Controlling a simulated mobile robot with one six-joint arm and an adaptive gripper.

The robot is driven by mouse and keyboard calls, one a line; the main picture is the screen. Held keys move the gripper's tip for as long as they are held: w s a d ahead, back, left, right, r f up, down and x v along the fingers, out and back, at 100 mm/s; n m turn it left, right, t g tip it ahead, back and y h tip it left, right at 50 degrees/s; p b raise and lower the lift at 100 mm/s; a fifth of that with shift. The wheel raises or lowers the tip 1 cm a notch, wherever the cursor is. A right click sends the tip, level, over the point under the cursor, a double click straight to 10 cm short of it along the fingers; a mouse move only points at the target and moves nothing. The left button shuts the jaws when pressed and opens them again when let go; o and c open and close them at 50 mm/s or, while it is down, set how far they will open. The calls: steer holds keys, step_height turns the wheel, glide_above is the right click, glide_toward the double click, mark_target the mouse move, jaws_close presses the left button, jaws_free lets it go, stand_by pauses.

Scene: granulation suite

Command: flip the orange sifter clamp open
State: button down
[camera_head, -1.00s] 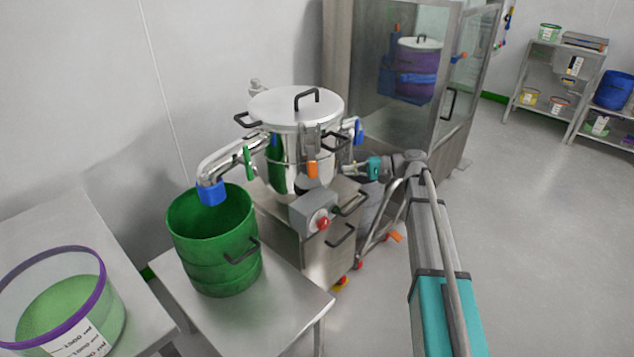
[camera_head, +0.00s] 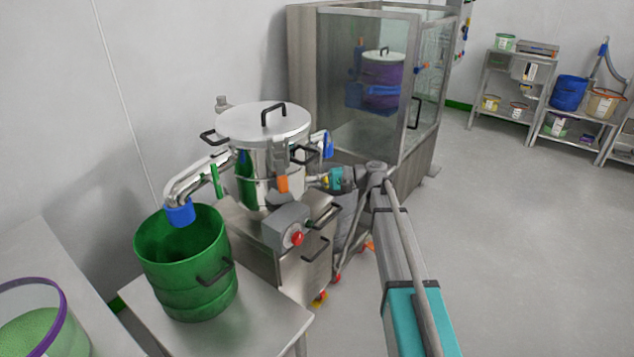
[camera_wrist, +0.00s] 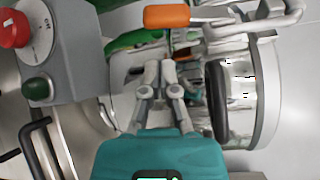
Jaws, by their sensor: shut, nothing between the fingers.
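The orange sifter clamp (camera_head: 283,184) sits on the front side of the steel sifter (camera_head: 262,160), its orange tab low and its metal lever running up toward the lid. In the wrist view the orange tab (camera_wrist: 167,17) is at the top, with the metal lever going right. My gripper (camera_head: 321,181) is just right of the clamp in the head view. In the wrist view my gripper (camera_wrist: 159,68) has its fingertips together, empty, below the orange tab in the picture and apart from it. The exact depth gap cannot be told.
A green clamp (camera_head: 216,180) and a blue clamp (camera_head: 328,144) are also on the sifter. A control box with a red button (camera_head: 297,239) is below the orange clamp. A green drum (camera_head: 185,262) stands under the blue-tipped spout. Open floor lies to the right.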

mark_target(282, 177)
steer(key=a, duration=0.7)
steer(key=shift+a+f+b, duration=0.3)
steer(key=shift+s, duration=0.1)
steer(key=shift+s+a, duration=0.1)
steer(key=shift+s, duration=0.05)
